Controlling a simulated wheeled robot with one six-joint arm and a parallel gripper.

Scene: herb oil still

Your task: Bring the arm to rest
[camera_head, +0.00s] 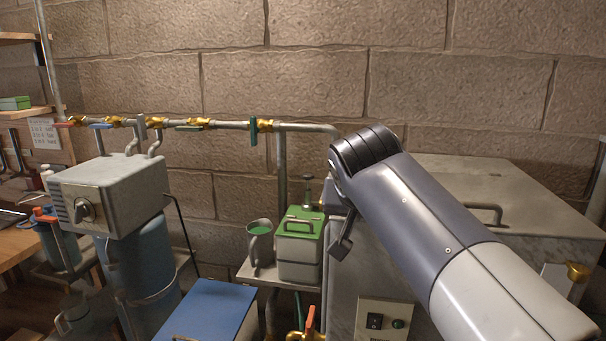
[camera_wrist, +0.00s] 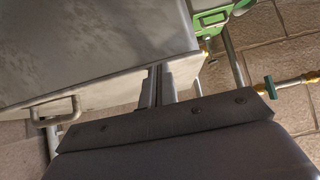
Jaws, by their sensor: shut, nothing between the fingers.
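My arm reaches in from the lower right of the head view, its grey and white links crossing in front of a large metal cabinet, up to a dark ribbed joint. My gripper (camera_head: 342,246) hangs below that joint, partly hidden behind the arm, with a dark tip showing. In the wrist view my gripper (camera_wrist: 158,72) has its fingers together with nothing between them. The metal cabinet (camera_wrist: 95,45) lies beyond the fingers; whether they touch it I cannot tell.
The metal cabinet (camera_head: 460,175) stands right. A green-lidded box (camera_head: 300,255) and a grey jug (camera_head: 260,243) stand on a small shelf. A pipe with brass valves (camera_head: 197,124) runs along the wall. A blue tank (camera_head: 145,265) and blue-topped surface (camera_head: 210,308) are left.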

